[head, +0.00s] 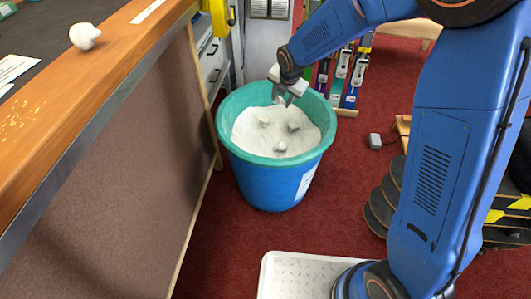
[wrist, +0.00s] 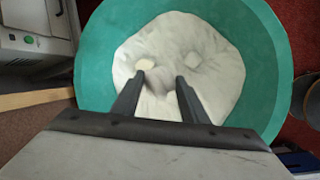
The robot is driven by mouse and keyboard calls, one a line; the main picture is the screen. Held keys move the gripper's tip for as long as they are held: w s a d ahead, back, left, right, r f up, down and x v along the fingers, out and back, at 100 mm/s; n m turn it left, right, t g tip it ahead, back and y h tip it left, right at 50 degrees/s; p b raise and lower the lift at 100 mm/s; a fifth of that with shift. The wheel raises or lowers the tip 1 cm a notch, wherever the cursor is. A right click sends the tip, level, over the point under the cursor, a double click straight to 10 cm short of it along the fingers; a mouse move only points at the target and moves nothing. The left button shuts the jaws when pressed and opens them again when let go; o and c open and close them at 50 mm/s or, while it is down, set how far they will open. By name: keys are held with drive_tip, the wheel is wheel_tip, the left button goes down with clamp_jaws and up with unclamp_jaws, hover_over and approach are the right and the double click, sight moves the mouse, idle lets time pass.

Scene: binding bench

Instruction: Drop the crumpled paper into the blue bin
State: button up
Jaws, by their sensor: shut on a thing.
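The blue bin (head: 262,178) stands on the red floor beside the bench, with a green rim and a pale liner. Its green rim also shows in the wrist view (wrist: 98,62). My gripper (head: 284,98) points down over the bin's opening. In the wrist view my gripper (wrist: 162,80) has its two dark fingers a little apart, shut on a pale crumpled paper (wrist: 158,81) that blends with the liner behind it. Several small pale lumps lie in the bin, one near the front (head: 281,147).
A white lumpy thing (head: 86,36) sits on the wooden bench edge (head: 110,75) at left. Red floor is open in front of the bin.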

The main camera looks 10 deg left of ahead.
drive_tip(key=shift+f, duration=2.75)
drive_tip(key=o, duration=1.1)
drive_tip(key=shift+r, duration=0.15)
drive_tip(key=v, duration=1.7)
drive_tip(key=shift+d, duration=0.15)
drive_tip(key=shift+r, duration=0.1)
